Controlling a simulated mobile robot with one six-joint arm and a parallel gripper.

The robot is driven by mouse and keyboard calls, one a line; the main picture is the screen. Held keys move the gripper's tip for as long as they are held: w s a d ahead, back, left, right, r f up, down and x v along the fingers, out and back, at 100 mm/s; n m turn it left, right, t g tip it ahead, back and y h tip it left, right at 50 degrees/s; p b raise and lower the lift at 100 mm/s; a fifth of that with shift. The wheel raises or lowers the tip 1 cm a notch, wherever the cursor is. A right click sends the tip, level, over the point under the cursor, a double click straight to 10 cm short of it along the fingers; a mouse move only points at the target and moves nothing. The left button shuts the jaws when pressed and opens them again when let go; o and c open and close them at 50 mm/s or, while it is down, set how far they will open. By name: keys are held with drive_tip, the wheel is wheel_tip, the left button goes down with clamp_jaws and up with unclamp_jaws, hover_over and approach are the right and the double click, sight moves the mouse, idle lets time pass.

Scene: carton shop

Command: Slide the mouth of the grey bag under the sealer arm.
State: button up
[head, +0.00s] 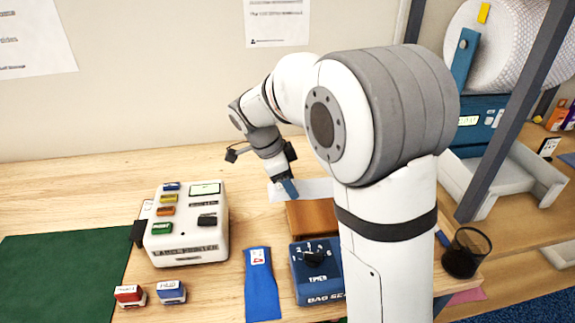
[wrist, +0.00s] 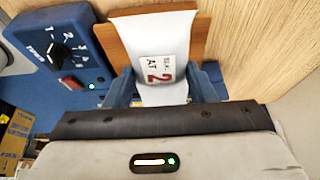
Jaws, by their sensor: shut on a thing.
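The grey bag (wrist: 165,32) is pale, with a label reading "2". My gripper (wrist: 164,88) has its blue fingers on both sides of it and is shut on it. The bag lies over a brown board (wrist: 190,45) beside the blue bag sealer (wrist: 48,45). In the head view, my gripper (head: 288,188) points down at the bag (head: 315,188), behind the brown board (head: 313,218) and the sealer (head: 318,280) with its timer dial. I cannot make out the sealer arm or whether the bag's mouth is under it.
A blue bag (head: 262,290) lies left of the sealer. A white label printer (head: 187,225) and two small stamps, red (head: 129,295) and blue (head: 171,292), stand further left by a green mat (head: 60,275). A dark cup (head: 466,253) stands at the right.

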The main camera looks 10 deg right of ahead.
sight(314, 188)
drive_tip(key=shift+w+f, duration=0.1)
drive_tip(key=shift+f, duration=0.2)
drive_tip(key=b+x, duration=0.2)
drive_tip(key=x, duration=0.2)
drive_tip(key=shift+f, duration=0.1)
drive_tip(key=shift+d, duration=0.3)
drive_tip(key=d, duration=0.3)
drive_tip(key=shift+d+f, duration=0.4)
drive_tip(key=shift+d, duration=0.1)
drive_tip(key=shift+d+b, duration=0.35)
drive_tip(key=shift+d, duration=0.3)
drive_tip(key=shift+f+b, duration=0.2)
drive_tip(key=shift+b, duration=0.2)
